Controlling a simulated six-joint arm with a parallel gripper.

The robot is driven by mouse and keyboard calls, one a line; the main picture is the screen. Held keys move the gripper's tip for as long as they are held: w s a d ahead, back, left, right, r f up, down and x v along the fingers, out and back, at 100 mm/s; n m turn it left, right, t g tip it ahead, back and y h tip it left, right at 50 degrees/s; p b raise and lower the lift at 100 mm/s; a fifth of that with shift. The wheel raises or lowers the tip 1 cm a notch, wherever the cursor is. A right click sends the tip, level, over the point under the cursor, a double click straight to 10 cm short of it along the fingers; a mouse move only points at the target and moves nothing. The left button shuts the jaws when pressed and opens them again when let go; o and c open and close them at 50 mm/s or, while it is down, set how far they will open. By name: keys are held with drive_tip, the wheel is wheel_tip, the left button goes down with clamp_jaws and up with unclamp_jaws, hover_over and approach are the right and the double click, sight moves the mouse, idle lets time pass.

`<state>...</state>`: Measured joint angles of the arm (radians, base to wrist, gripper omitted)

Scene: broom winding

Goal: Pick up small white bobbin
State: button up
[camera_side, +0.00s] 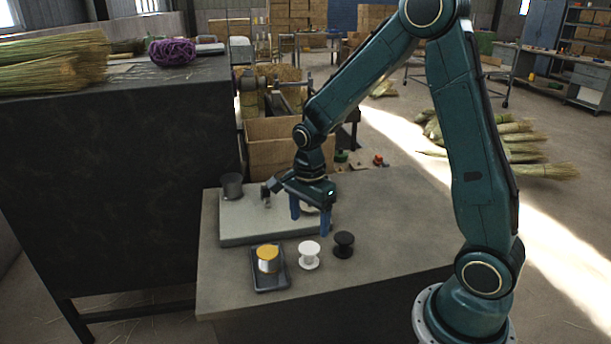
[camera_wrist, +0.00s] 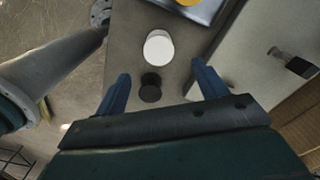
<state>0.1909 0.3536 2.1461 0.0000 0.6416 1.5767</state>
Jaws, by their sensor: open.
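The small white bobbin (camera_side: 309,255) stands upright on the grey table, between the dark tray and a black bobbin (camera_side: 343,244). In the wrist view the white bobbin (camera_wrist: 158,47) shows as a pale disc beyond the fingertips, with the black bobbin (camera_wrist: 150,88) closer, between the fingers in the picture. My gripper (camera_side: 311,222) is open, with two blue fingers pointing down near the right edge of the pale board, behind the bobbins in the side view. In the wrist view my gripper (camera_wrist: 158,78) has its fingers wide apart, with nothing held.
A dark tray (camera_side: 284,284) holds a yellow-topped can (camera_side: 268,259) left of the white bobbin. A pale board (camera_side: 232,230) lies behind, with a dark cup (camera_side: 232,186) at its back left. The table (camera_side: 400,225) is clear to the right. A tall dark bench (camera_side: 110,180) stands left.

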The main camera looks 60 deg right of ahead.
sight(309, 247)
drive_tip(key=shift+f, duration=2.25)
drive_tip(key=shift+a+f, duration=0.1)
drive_tip(key=shift+f, duration=2.5)
drive_tip(key=c, duration=1.1)
drive_tip(key=shift+o, duration=0.2)
drive_tip(key=shift+r, duration=0.15)
wheel_tip(309, 247, up, 20)
